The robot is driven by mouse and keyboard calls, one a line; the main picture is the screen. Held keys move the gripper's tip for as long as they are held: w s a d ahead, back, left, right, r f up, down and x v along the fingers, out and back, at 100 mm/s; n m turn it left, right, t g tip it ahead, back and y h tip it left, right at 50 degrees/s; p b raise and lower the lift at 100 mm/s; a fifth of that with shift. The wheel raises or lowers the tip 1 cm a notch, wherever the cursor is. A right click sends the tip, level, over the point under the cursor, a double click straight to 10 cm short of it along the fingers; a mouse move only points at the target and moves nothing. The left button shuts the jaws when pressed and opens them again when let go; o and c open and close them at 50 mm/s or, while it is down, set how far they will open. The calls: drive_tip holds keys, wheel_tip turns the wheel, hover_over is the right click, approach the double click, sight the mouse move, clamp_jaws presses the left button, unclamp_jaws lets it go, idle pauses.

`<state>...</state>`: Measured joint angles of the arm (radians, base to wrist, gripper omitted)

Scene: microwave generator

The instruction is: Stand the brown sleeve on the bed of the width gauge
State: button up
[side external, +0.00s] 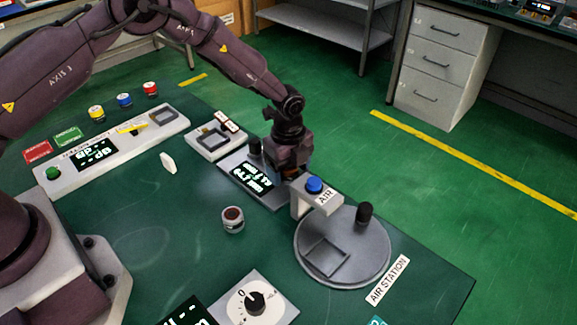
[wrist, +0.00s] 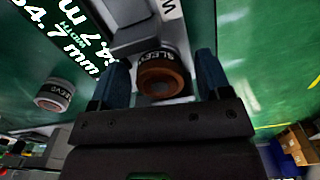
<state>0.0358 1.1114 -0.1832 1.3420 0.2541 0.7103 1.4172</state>
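The brown sleeve (wrist: 163,78) stands upright between my gripper's fingers in the wrist view, over a grey surface that looks like part of the width gauge. In the side view only a sliver of brown shows below my gripper. My gripper (wrist: 163,70) has its two blue fingers on either side of the sleeve, with what look like narrow gaps, so it appears open around it. The width gauge (side external: 236,163) shows a lit display (wrist: 75,35) reading about 64.7 mm. Its bed is mostly hidden by my gripper (side external: 290,172) in the side view.
A dial box (side external: 262,300) is in front.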

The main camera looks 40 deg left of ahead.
drive_tip(key=shift+r, duration=0.1)
drive_tip(key=s+a+r+n+t, duration=0.1)
drive_tip(key=s+r+n, duration=0.1)
drive_tip(key=r, duration=0.9)
drive_tip(key=s+a+r+n, duration=0.1)
drive_tip(key=s+r, duration=0.1)
drive_tip(key=r, duration=0.8)
drive_tip(key=s+a+r+n+t, duration=0.2)
drive_tip(key=s+a+r+n, duration=0.1)
drive_tip(key=s+r+n, duration=0.45)
drive_tip(key=s+a+r+n+t, duration=0.1)
drive_tip(key=s+n, duration=0.3)
drive_tip(key=s, duration=0.5)
drive_tip(key=s+a+r+n+t, duration=0.1)
drive_tip(key=s+r+n, duration=0.2)
drive_tip(key=s+n, duration=0.2)
drive_tip(key=s, duration=0.3)
drive_tip(key=shift+s+a+r+t, duration=0.2)
drive_tip(key=shift+s+r+t, duration=0.05)
drive_tip(key=shift+s+t, duration=0.1)
